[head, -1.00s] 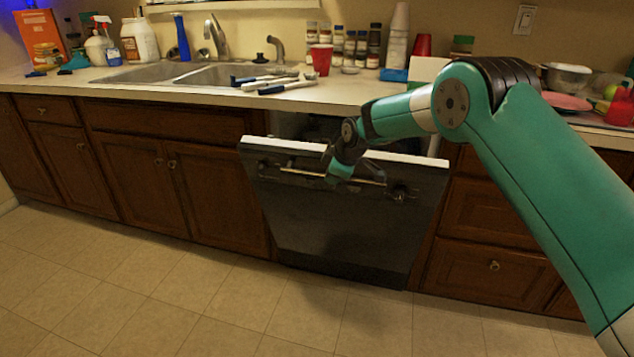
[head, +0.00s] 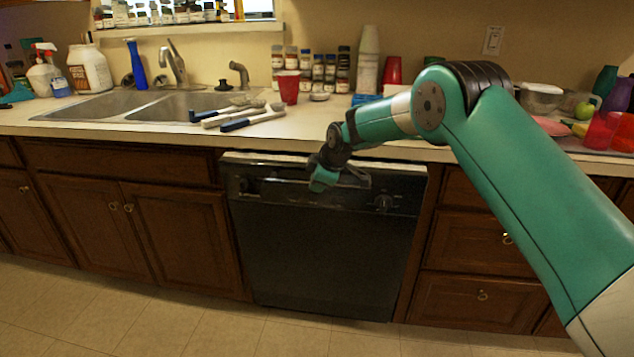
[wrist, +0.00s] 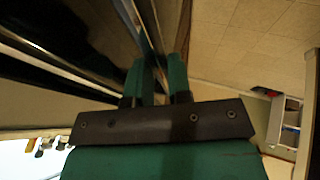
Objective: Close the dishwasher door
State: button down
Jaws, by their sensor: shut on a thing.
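The black dishwasher door (head: 315,250) stands nearly upright under the counter, with its pale top edge just below the countertop. I cannot tell whether it is fully latched. My gripper (head: 322,182) is at the upper part of the door front, shut on the door's bar handle (head: 357,177). In the wrist view my two green fingers (wrist: 158,75) are close together around the handle bar, with the dark door front to the left. The fingers partly hide the handle in the head view.
Wooden cabinets (head: 120,205) and drawers (head: 470,240) flank the dishwasher. The counter above holds a sink (head: 175,103), brushes (head: 240,118), a red cup (head: 288,88) and jars. The tiled floor (head: 120,310) in front is clear.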

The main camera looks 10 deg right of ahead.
jog(key=shift+d+f, duration=0.15)
jog(key=c, duration=1.1)
grip_release()
jog(key=v, duration=1.7)
jog(key=shift+s+r, duration=0.15)
jog(key=shift+r, duration=0.05)
